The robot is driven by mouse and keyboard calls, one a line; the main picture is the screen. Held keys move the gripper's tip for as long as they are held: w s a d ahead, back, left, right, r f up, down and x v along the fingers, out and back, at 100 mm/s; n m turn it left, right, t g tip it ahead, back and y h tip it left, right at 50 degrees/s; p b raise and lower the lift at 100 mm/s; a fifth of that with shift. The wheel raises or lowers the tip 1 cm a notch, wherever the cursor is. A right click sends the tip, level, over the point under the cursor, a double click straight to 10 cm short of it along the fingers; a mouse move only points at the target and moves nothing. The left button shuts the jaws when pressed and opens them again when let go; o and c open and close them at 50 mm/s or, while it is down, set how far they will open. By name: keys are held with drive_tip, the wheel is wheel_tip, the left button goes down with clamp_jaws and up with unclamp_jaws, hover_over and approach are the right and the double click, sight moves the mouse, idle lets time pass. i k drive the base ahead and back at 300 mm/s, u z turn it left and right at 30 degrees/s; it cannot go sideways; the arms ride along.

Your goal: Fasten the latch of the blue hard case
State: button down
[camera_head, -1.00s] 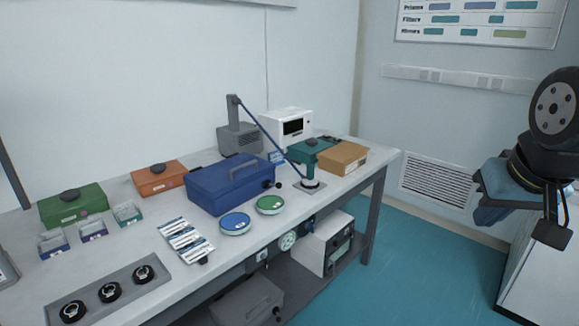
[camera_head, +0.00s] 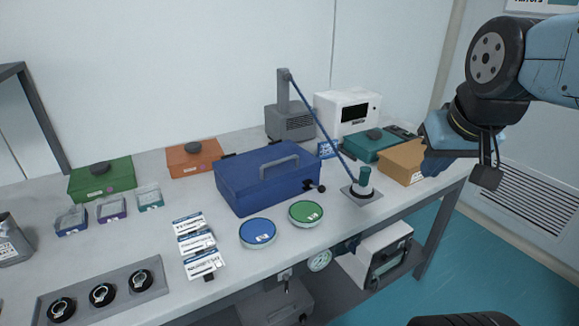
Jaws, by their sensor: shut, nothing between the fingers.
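The blue hard case (camera_head: 245,190) stands on the white table with its lid down and its grey handle (camera_head: 272,166) on top. A small dark latch part (camera_head: 314,187) sticks out at the right end of its front. It is too small to tell how it is set. My gripper (camera_head: 431,166) is at the upper right, well to the right of the case and apart from it. It appears in front of the cardboard box from this view. It is shut and empty; its fingertips are hard to make out.
A blue round tin (camera_head: 258,232) and a green one (camera_head: 305,212) lie in front. A cardboard box (camera_head: 400,162) and white instrument (camera_head: 345,112) stand farther right.

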sight(321, 189)
drive_tip(key=u, duration=0.2)
drive_tip(key=i, duration=0.55)
drive_tip(key=u, duration=0.35)
drive_tip(key=k, duration=0.95)
drive_tip(key=u, duration=0.2)
drive_tip(key=i, duration=0.9)
drive_tip(key=z, duration=0.1)
